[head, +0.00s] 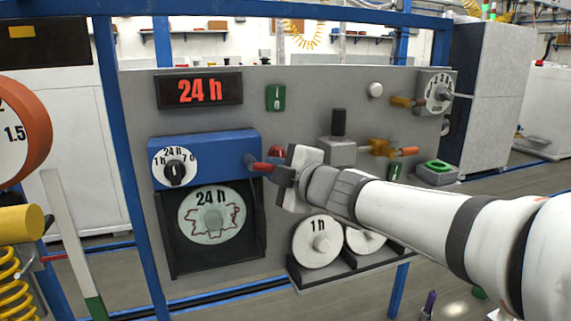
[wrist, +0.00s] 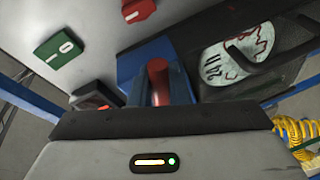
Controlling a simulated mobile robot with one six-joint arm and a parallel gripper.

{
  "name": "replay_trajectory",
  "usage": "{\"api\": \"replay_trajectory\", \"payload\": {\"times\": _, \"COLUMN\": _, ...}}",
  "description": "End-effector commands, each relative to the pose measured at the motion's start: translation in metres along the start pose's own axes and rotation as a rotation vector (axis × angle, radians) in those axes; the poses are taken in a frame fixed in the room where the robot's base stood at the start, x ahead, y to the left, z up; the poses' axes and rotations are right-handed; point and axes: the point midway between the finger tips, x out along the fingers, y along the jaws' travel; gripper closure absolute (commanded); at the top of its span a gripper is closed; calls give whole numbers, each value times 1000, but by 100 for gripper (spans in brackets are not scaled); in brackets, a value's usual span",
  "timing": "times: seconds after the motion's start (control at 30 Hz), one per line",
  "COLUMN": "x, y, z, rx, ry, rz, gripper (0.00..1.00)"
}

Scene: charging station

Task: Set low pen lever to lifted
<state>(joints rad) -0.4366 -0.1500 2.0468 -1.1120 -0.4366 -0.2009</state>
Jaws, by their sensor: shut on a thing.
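A red-handled lever (head: 262,166) sticks out at the right end of the blue recorder box (head: 220,147). I take it for the low pen lever; no label on it is readable. My gripper (head: 276,170) is shut on the red lever, reaching in from the right. In the wrist view the red handle (wrist: 158,75) stands upright in the picture, just beyond the gripper body, in front of the blue box (wrist: 135,58). The lower part of the handle is hidden by the gripper. A round chart (head: 212,214) marked "24 h" sits in the dark recess below the box.
A dial (head: 174,167) is on the box's left. A "24 h" display (head: 199,90) and green switch (head: 275,97) are above. A red switch (head: 276,151) is close to my gripper. Chart discs (head: 316,243) stand below my arm. Valves (head: 378,147) are at right.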

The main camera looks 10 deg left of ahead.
Motion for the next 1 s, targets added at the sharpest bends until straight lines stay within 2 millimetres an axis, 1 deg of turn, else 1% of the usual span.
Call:
{"api": "replay_trajectory", "payload": {"times": 0.03, "x": -1, "y": 4, "z": -1, "rx": -35, "ry": -10, "rz": -11, "gripper": 100}}
{"api": "replay_trajectory", "payload": {"times": 0.1, "x": -1, "y": 6, "z": -1, "rx": -84, "ry": -19, "rz": -22, "gripper": 100}}
{"api": "replay_trajectory", "payload": {"times": 0.43, "x": -2, "y": 12, "z": -2, "rx": -254, "ry": -53, "rz": -61, "gripper": 100}}
{"api": "replay_trajectory", "payload": {"times": 0.63, "x": -2, "y": 13, "z": -2, "rx": -298, "ry": -63, "rz": -71, "gripper": 100}}
{"api": "replay_trajectory", "payload": {"times": 1.0, "x": -2, "y": 13, "z": -2, "rx": -307, "ry": -65, "rz": -73, "gripper": 100}}
